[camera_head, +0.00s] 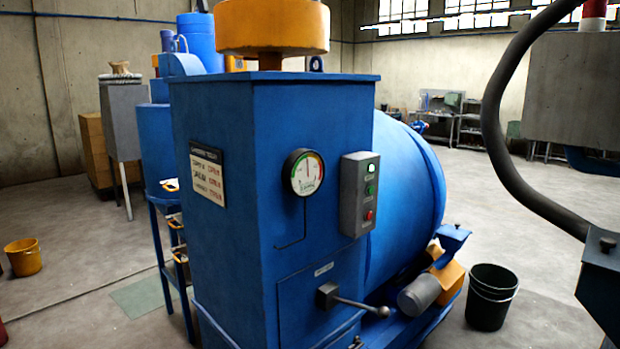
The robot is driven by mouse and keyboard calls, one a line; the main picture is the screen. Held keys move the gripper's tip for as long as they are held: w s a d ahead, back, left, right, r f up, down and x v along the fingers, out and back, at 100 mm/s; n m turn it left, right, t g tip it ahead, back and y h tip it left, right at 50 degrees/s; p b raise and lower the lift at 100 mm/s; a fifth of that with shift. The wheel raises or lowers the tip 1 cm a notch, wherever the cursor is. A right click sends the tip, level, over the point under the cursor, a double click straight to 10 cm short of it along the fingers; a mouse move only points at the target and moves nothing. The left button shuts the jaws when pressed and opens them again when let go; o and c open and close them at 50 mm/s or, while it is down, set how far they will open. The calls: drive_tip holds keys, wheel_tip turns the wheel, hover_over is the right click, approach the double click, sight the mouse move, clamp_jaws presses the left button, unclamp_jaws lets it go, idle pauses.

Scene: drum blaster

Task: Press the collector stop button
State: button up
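A grey control box (355,215) is mounted on the right front edge of the tall blue machine cabinet (240,240). Its face has two green round controls, upper (371,168) and lower (370,190), above a red round button (369,215). Their labels are too small to read, so I cannot tell from lettering which is the collector stop. Nothing touches the red button or covers it. My gripper is not in view.
A round gauge (306,173) and a lever (352,302) are on the cabinet. A blue drum (415,190) lies behind it. A black bucket (491,297) stands to the right. A thick dark hose (493,120) curves down the right side. Open floor shows at left.

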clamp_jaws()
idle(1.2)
